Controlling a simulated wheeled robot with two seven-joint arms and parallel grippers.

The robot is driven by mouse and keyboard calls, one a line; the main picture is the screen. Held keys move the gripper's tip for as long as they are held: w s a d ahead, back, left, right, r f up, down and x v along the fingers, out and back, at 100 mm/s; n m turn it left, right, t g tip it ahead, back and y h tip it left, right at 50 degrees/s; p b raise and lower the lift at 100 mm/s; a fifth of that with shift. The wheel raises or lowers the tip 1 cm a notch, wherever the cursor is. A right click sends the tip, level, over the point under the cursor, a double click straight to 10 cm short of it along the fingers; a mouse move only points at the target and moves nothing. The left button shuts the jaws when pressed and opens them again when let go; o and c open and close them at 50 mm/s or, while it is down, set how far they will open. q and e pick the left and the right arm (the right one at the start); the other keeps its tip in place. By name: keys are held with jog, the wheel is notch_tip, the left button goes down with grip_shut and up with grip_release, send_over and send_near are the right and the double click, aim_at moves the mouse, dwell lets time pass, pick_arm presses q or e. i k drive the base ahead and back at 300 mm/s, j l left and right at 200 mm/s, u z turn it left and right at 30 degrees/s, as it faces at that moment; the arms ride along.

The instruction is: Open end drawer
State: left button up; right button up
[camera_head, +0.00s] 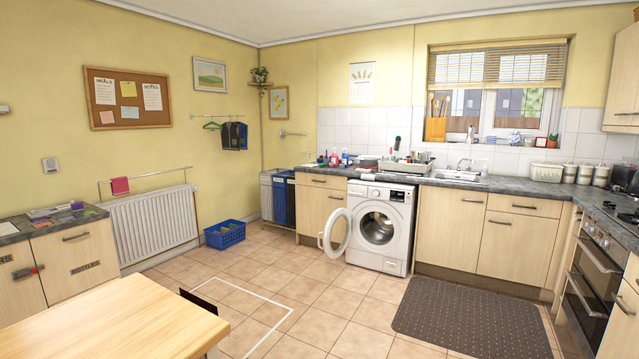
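Several drawer fronts show, and I cannot tell which one is the end drawer. A pale wood drawer (322,182) sits at the left end of the worktop, beside the washing machine, and looks closed. Another wide drawer (524,206) sits under the worktop right of the sink, with a dark bar handle, also closed. A further front with a dark handle (624,306) stands at the right edge, below and nearer than the oven, partly cut off by the picture edge. Neither of my grippers is in view.
The washing machine (382,226) has its round door (337,232) swung open to the left. A blue basket (225,234) stands on the floor by the radiator (152,230). A wooden table (110,325) fills the near left. A dark mat (470,318) lies before the sink units. Tiled floor between is mostly clear.

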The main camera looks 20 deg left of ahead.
aim_at(331, 177)
jog(key=i+j, duration=0.15)
jog(key=i, duration=0.45)
jog(key=i+j+u, duration=0.1)
jog(key=i, duration=0.5)
jog(key=i+u, duration=0.1)
jog(key=i, duration=0.4)
jog(key=i+l+u, duration=0.1)
jog(key=i, duration=0.4)
jog(key=i+l+u, duration=0.15)
jog(key=i, duration=0.4)
jog(key=i+l+u, duration=0.1)
jog(key=i, duration=0.4)
jog(key=i+j+u, duration=0.15)
jog(key=i+u, duration=0.25)
jog(key=i, duration=0.6)
jog(key=i+l+u, duration=0.15)
jog(key=i+u, duration=0.3)
jog(key=i, duration=0.55)
